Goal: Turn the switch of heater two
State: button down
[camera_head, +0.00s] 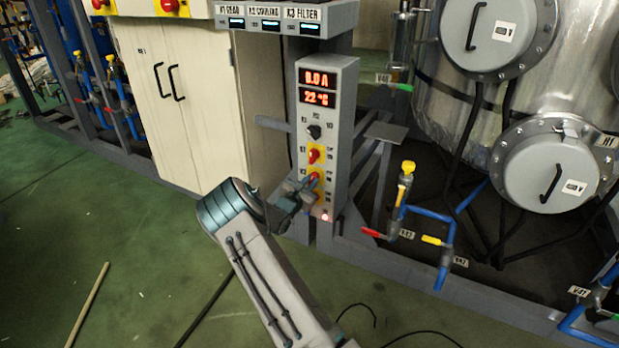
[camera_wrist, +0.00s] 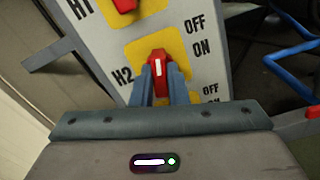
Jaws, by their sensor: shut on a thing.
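The heater two switch is a red knob (camera_wrist: 158,68) on a yellow plate, labelled H2, with OFF and ON printed to its right in the wrist view. My gripper (camera_wrist: 159,85) is shut on this knob, one finger on each side. The knob's white mark runs nearly along the line of my fingers. In the head view my gripper (camera_head: 312,184) reaches the lower part of the grey control panel (camera_head: 342,130) and covers much of the H2 knob. The panel's displays read 0.0 A and 22 °C.
The H1 red knob (camera_head: 314,155) sits just above on the panel, with a black selector (camera_head: 314,131) higher up. A lit pinkish lamp (camera_head: 325,217) is at the panel's foot. Blue pipes with a yellow-topped valve (camera_head: 407,168) stand to the right. A beige cabinet (camera_head: 180,100) stands left.

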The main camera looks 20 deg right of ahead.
jog(key=shift+n+p, duration=0.95)
jog(key=shift+n, duration=0.65)
jog(key=shift+f, duration=0.1)
jog(key=c, duration=1.4)
grip_release()
jog(key=shift+c, duration=0.2)
jog(key=shift+s, duration=0.1)
jog(key=p+v, duration=0.3)
jog(key=v, duration=1)
jog(key=shift+s+a, duration=0.25)
jog(key=shift+a, duration=0.05)
